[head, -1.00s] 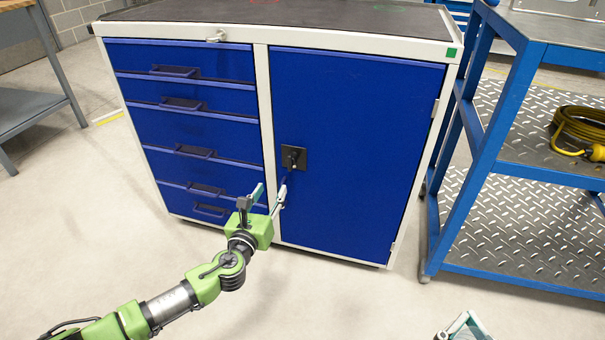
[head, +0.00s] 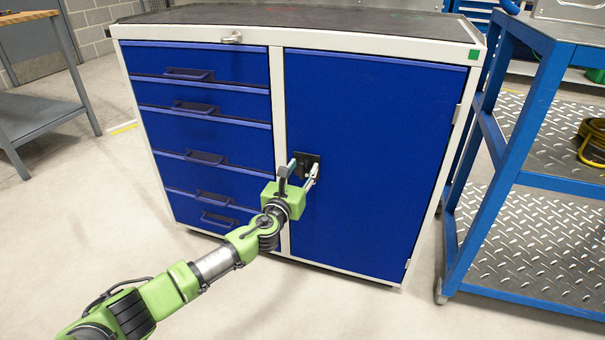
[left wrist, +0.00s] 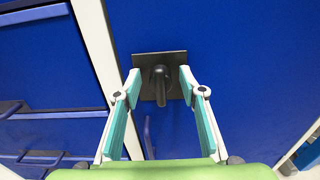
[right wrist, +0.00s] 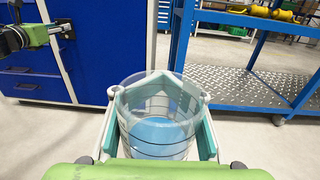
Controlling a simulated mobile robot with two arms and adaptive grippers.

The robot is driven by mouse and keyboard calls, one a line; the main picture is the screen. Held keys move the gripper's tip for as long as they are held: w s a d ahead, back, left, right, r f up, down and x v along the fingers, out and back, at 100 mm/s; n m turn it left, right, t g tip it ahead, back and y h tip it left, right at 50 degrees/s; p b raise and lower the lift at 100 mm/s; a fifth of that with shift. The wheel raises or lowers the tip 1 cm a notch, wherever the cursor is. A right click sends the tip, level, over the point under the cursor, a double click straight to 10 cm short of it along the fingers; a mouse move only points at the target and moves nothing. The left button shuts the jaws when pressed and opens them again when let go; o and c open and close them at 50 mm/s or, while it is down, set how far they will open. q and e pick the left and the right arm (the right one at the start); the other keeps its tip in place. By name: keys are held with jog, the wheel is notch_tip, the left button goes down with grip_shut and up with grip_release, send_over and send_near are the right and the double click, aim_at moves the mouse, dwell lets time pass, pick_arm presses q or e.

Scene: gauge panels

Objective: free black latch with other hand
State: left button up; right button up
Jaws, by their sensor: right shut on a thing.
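The black latch (left wrist: 160,84) sits on a dark square plate on the blue cabinet door (head: 370,150). In the head view the latch plate (head: 308,160) is partly hidden by my left gripper (head: 300,172). In the left wrist view my left gripper (left wrist: 160,84) is open, with one finger on each side of the latch handle; I cannot tell whether they touch it. My right gripper (right wrist: 158,115) is shut on a clear beaker (right wrist: 158,140) with dark line marks and light blue contents. The right gripper is outside the head view.
Several blue drawers (head: 205,130) with dark handles are left of the door. A blue-framed cart (head: 535,180) with metal tread shelves stands at the right, holding a yellow coil (head: 594,142). A grey bench (head: 40,115) is at the far left. The floor before the cabinet is clear.

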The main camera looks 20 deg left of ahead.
pick_arm(q)
jog(key=shift+w, duration=0.2)
grip_shut()
